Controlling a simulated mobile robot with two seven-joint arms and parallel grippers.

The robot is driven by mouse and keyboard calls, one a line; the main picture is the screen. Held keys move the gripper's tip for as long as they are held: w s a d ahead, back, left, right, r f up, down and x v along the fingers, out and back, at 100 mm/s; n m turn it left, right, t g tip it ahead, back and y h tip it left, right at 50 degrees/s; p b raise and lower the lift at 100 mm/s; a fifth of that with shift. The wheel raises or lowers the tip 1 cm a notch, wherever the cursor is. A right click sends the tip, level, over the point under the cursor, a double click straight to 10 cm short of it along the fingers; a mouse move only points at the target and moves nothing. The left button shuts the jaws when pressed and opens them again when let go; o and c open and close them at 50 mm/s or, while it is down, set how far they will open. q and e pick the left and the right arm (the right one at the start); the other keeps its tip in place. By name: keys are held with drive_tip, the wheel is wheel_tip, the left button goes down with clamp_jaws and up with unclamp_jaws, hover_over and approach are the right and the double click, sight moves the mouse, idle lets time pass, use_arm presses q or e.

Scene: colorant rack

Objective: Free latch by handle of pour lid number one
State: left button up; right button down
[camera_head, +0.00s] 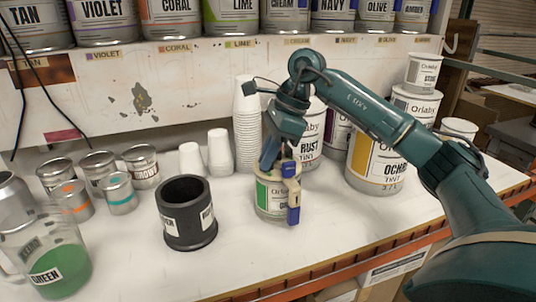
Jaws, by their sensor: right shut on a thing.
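A small can with a green label (268,199) stands upright on the white shelf top, right of the black cylinder. A pale pour lid (267,178) sits on it, with a blue latch piece (293,214) hanging down its front right side. My right gripper (281,166) comes down from above and is shut at the top of the lid, on what looks like its handle. The fingers and arm hide part of the lid, and the exact grip is too small to see clearly. My left gripper is not in view.
A black cylinder (188,226) stands left of the can. A stack of white cups (247,125) is behind it. The ochre tin (376,163) and other tins stand behind right. A green-filled jug (58,262) is front left. The front of the shelf is bare.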

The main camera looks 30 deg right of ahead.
drive_tip(key=c, duration=1.5)
unclamp_jaws()
drive_tip(key=shift+c, duration=0.2)
drive_tip(key=v, duration=1.3)
